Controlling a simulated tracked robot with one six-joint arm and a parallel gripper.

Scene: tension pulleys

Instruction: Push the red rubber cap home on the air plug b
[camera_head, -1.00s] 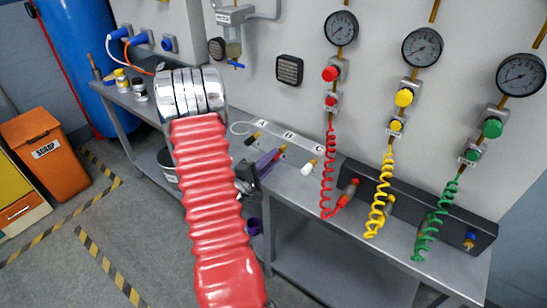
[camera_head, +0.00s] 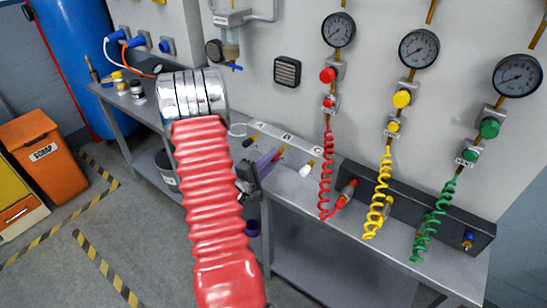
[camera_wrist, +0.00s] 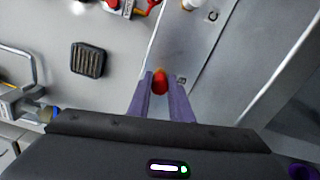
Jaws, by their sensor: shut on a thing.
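The red rubber cap (camera_wrist: 160,84) is between the two purple fingers of my gripper (camera_wrist: 161,88) in the wrist view. My gripper is shut on it. In the head view my gripper (camera_head: 274,157) reaches the bench beside the letter B on the labelled strip (camera_head: 262,128). A small red-orange tip (camera_head: 281,150) shows at the fingertips there. The air plug b is mostly hidden by the cap and fingers. I cannot tell how far the cap sits on it.
A dark-ended plug (camera_head: 251,140) is at A and a white-capped one (camera_head: 306,169) at C, close on either side. Coiled red (camera_head: 325,180), yellow (camera_head: 381,205) and green (camera_head: 433,222) hoses hang to the right. A wall with gauges stands behind.

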